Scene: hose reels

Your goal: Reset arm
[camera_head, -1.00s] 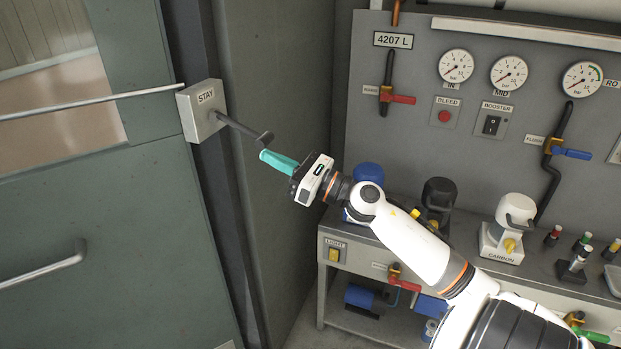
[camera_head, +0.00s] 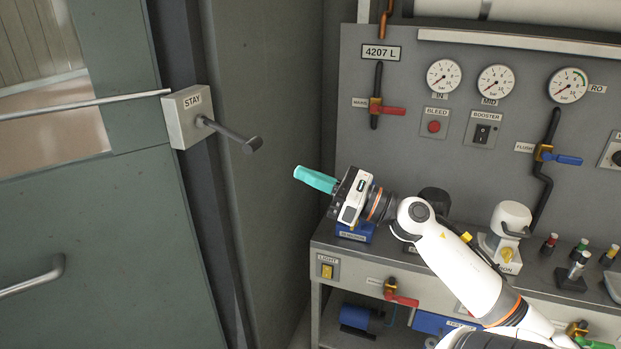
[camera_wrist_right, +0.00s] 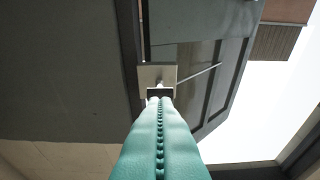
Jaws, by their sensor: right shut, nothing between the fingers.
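My right gripper (camera_head: 315,179) is shut and empty, its teal fingers pressed together and pointing left. It is in the air in front of the workbench, to the right of and below the STAY lever, clear of it. In the right wrist view the closed teal fingers (camera_wrist_right: 160,138) point toward the lever's box. The STAY box (camera_head: 187,116) is a light grey block with a dark lever (camera_head: 232,135) sticking out to the right and a knob at its end. My left gripper is not in view.
A green door (camera_head: 90,230) with a bar handle is at the left. A grey panel (camera_head: 420,150) with gauges (camera_head: 444,77), valves and switches stands at the right. Below it is a bench (camera_head: 330,236) with canisters and small bottles. Free air lies between the lever and the bench.

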